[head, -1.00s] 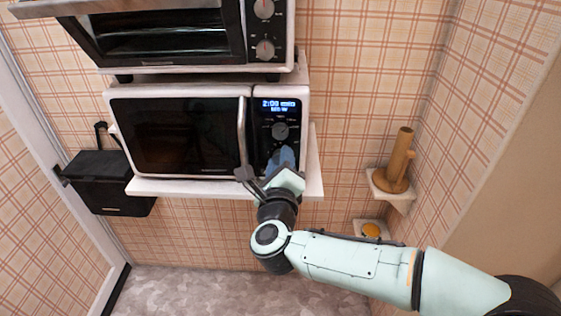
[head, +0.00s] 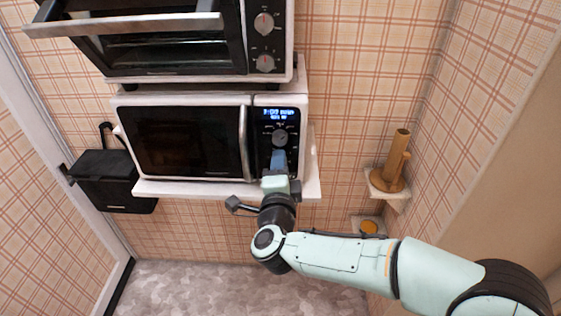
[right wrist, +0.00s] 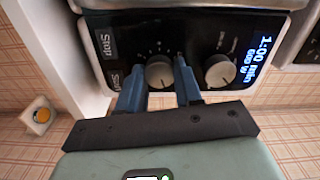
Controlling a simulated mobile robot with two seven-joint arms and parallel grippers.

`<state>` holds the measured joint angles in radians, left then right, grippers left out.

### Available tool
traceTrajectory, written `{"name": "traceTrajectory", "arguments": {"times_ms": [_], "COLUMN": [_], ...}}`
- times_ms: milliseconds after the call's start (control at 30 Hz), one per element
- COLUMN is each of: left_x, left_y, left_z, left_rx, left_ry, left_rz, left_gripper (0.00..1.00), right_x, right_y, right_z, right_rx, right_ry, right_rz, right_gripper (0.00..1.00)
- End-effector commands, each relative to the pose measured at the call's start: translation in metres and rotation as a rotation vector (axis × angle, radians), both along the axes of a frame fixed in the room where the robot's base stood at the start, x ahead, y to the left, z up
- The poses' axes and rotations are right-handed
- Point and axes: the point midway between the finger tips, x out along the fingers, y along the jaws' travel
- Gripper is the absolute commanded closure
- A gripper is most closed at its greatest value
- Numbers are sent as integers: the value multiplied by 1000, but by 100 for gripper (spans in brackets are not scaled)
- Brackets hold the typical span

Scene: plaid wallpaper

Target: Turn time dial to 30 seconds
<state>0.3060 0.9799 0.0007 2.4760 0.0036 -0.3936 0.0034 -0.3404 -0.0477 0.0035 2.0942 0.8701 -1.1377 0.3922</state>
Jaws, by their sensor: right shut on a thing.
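The microwave (head: 186,142) sits on a white shelf with its door closed. Its display (head: 279,114) reads 1:00 min, and in the right wrist view the lit display (right wrist: 259,62) also shows 600 W. My right gripper (head: 278,160) is at the lower part of the control panel. In the right wrist view, my right gripper's blue fingers (right wrist: 160,84) are on either side of the lower dial (right wrist: 159,71), shut on it. The upper dial (right wrist: 221,71) is free beside them. My left gripper is out of view.
A toaster oven (head: 165,45) with its door handle sticking out stands above the microwave. A black box (head: 115,182) hangs at the left. A wooden object (head: 393,165) stands on a small right-hand shelf, with an orange item (head: 369,227) below it.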

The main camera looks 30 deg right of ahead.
Motion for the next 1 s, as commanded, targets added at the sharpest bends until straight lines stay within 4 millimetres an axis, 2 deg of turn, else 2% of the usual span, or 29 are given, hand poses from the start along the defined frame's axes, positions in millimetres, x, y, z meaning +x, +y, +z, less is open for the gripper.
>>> {"name": "traceTrajectory", "arguments": {"times_ms": [500, 1000], "left_x": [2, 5], "left_y": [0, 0], "left_z": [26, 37], "left_rx": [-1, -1], "left_ry": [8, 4], "left_rz": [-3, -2], "left_gripper": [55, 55], "right_x": [0, 0], "right_y": [1, 1], "right_z": [1, 0], "right_rx": [-393, -575], "right_ry": [243, 356], "right_rz": [2, 4], "right_gripper": [96, 96]}}
